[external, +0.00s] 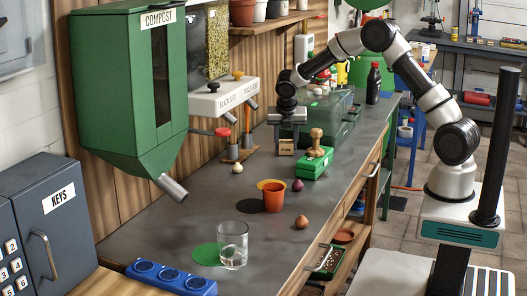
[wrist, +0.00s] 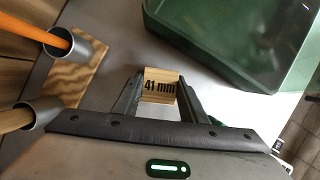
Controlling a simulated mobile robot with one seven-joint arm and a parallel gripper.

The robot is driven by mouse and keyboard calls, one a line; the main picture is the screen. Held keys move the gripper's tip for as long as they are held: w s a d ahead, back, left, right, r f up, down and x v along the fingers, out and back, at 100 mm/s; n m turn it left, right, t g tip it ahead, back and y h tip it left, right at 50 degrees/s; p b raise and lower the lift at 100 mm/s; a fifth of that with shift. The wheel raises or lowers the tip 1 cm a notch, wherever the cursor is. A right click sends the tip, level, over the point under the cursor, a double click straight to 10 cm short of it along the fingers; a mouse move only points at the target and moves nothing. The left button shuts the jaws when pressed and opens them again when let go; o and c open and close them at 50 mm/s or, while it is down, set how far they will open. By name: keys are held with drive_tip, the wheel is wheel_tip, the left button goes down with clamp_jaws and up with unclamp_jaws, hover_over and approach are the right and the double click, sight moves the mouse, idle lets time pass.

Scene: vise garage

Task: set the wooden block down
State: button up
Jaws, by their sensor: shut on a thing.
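The wooden block (wrist: 159,86) is a small pale cube marked "41 mm". It sits between the fingers of my gripper (wrist: 158,92) in the wrist view, and the gripper is shut on it. In the external view the block (external: 286,147) shows below my gripper (external: 287,138), over the grey bench top (external: 180,232). I cannot tell whether its underside touches the bench.
A green clear-sided case (wrist: 235,40) stands close beyond the block. A green box with a wooden stamp (external: 315,163) is right of it. A wooden stand with tubes (external: 236,153) is left. An orange pot (external: 273,197) and a glass (external: 233,245) stand nearer.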

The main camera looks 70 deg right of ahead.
drive_tip(key=shift+f, duration=0.15)
drive_tip(key=o, duration=1.1)
drive_tip(key=shift+c, duration=0.2)
